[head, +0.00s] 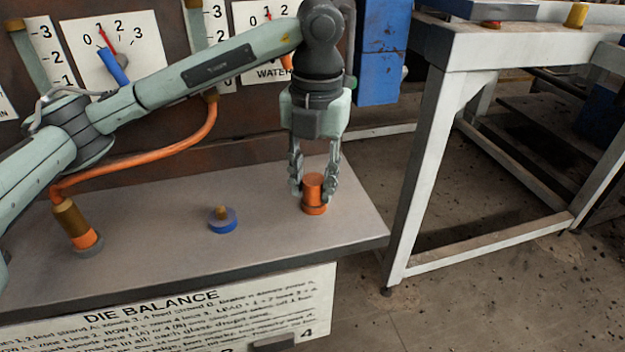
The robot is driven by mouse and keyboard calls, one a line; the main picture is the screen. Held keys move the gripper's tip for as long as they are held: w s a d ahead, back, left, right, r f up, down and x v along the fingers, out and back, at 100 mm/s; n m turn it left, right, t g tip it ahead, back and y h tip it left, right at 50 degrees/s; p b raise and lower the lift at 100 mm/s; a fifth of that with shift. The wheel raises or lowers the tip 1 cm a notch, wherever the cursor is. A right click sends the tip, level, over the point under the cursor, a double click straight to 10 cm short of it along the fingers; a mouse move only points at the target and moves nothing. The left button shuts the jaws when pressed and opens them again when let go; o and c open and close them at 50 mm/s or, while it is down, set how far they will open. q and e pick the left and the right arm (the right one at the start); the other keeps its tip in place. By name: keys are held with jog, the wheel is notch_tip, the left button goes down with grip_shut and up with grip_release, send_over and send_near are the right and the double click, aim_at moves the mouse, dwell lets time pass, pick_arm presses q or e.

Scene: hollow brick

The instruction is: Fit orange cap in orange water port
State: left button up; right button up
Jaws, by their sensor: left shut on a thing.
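My left gripper (314,190) points straight down over the right end of the grey shelf. Its fingers are shut on the orange cap (313,185), a short cylinder with a wider rim at its foot. The cap is upright and at or just above the shelf surface; I cannot tell whether it touches. No orange water port is clearly identifiable; one under the cap would be hidden. My right gripper is not in view.
The grey shelf (160,222) bears a blue disc with a brass stub (222,219) and, at left, a brass and orange fitting (78,226) with an orange hose (150,160). Dial panels and a blue box (381,55) stand behind. A white-framed table (500,45) is at right.

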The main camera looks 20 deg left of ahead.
pick_arm(q)
jog(key=o, duration=1)
jog(key=shift+f, duration=0.15)
notch_tip(320, 180, up, 8)
jog(key=shift+d+f, duration=0.1)
jog(key=shift+f, duration=0.15)
